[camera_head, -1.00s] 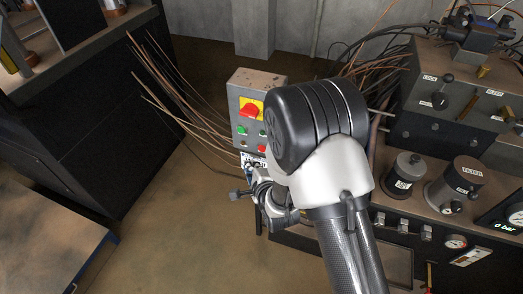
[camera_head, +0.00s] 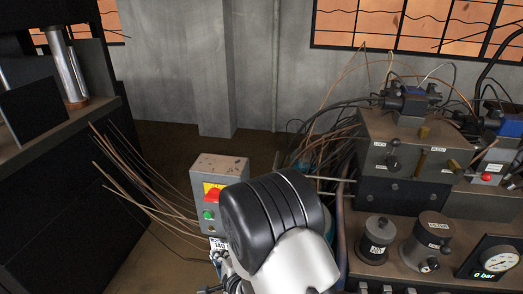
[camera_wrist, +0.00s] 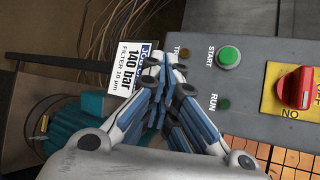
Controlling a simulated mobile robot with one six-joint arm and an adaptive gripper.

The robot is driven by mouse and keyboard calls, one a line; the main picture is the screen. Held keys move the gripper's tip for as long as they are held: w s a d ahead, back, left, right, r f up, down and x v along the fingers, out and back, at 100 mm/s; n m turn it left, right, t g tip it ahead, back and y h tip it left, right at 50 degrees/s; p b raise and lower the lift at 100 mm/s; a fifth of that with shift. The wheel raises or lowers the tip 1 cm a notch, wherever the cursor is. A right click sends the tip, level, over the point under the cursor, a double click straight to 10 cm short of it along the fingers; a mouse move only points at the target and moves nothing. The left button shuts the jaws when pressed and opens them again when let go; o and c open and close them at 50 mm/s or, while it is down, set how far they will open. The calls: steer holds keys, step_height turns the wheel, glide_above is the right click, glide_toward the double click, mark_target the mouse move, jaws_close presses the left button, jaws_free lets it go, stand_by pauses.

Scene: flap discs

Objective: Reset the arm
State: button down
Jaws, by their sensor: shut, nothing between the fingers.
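My gripper (camera_wrist: 172,72) is shut and empty in the wrist view. Its fingertips are together in front of the lower left edge of a grey control box (camera_wrist: 262,72) and overlap a white card (camera_wrist: 127,72) reading "140 bar" and "FILTER 10 µm". I cannot tell whether they touch either.
The box has a green START button (camera_wrist: 228,57) and a red knob (camera_wrist: 295,88) on a yellow plate. Bundles of brown wires (camera_head: 150,195) stand left of it. At right, a bench carries canisters (camera_head: 376,240), a valve block (camera_head: 405,140) and a gauge reading 0 bar (camera_head: 496,262).

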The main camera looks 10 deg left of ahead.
steer(key=w+d+r+n+h, duration=0.2)
steer(key=w+d+r+n, duration=0.1)
steer(key=d+r, duration=0.5)
steer(key=s+d+r+n+g+h, duration=0.25)
steer(key=s+d+r+n, duration=0.3)
steer(key=d+r, duration=0.55)
steer(key=s+d+r+n+g+h, duration=0.1)
steer(key=s+d+r+n, duration=0.1)
steer(key=s+d, duration=0.4)
steer(key=s+d+r+n+g+h, duration=0.2)
steer(key=s+d, duration=0.5)
steer(key=s, duration=0.9)
steer(key=shift+s+r+n, duration=0.4)
steer(key=shift+r+n, duration=0.3)
steer(key=shift+n, duration=0.35)
steer(key=c, duration=2.3)
jaws_free()
steer(key=shift+g, duration=0.25)
